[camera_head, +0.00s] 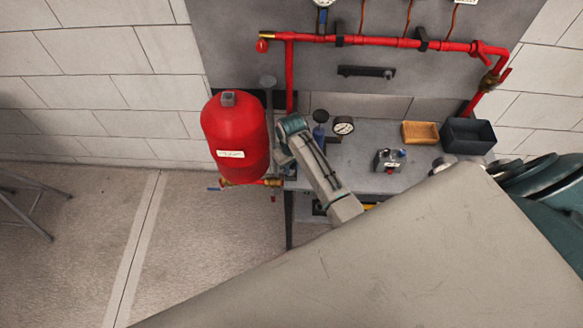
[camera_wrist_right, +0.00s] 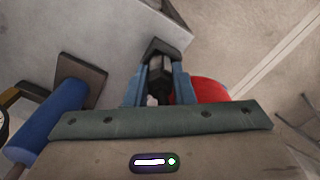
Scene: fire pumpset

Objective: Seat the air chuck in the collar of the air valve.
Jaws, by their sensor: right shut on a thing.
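My right gripper (camera_wrist_right: 160,88) shows in the wrist view with its two blue-grey fingers closed on a dark, metallic fitting (camera_wrist_right: 158,68), which appears to be the air chuck. In the head view my right gripper (camera_head: 283,158) is at the right side of the red tank (camera_head: 232,135), its fingers largely hidden by my own wrist. The tank also shows in the wrist view (camera_wrist_right: 212,90), just behind and right of the fingers. I cannot clearly make out the air valve or its collar, nor whether the chuck touches it. My left gripper is not in view.
A grey bench (camera_head: 350,170) stands to the right, with a blue bottle-like object (camera_head: 319,130), a gauge (camera_head: 343,126), a small device (camera_head: 389,160), an orange tray (camera_head: 420,132) and a dark bin (camera_head: 468,137). Red pipework (camera_head: 380,41) runs behind.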

